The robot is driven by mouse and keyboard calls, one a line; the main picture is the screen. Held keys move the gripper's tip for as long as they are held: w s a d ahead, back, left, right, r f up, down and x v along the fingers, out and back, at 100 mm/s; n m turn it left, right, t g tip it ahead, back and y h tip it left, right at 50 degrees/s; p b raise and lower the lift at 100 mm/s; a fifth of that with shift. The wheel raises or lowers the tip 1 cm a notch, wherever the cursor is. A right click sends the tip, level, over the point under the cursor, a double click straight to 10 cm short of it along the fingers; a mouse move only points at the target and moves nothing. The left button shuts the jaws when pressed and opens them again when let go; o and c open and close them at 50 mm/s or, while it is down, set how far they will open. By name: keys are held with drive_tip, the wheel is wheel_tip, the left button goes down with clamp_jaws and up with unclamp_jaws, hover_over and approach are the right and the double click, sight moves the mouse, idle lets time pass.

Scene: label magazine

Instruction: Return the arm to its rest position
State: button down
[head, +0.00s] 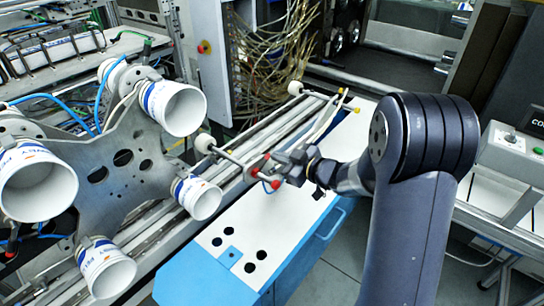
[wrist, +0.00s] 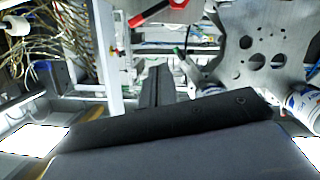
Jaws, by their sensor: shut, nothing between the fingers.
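My gripper (head: 281,158) is at the end of my arm, above the white top of the workbench in the head view. It looks shut and empty, and small red parts show close to its tip. In the wrist view a narrow dark pair of fingers (wrist: 158,84) stands upright near the middle, with no gap that I can make out. A large dark part of my own arm fills the bottom of that view. In the head view my arm bends at a thick dark joint on the right and reaches left over the bench.
A metal plate (head: 128,192) carrying several white label rolls (head: 175,108) stands left of the bench; it also shows in the wrist view (wrist: 270,35). A rail with rollers (head: 204,143) runs close to my gripper. The white and blue bench (head: 285,222) lies below. A cabinet with loose wires (head: 275,60) is behind.

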drive_tip(key=v, duration=0.5)
drive_tip(key=shift+a, duration=0.1)
drive_tip(key=shift+w+a, duration=0.1)
drive_tip(key=w+a+f, duration=0.5)
drive_tip(key=w, duration=0.3)
drive_tip(key=shift+a+f, duration=0.4)
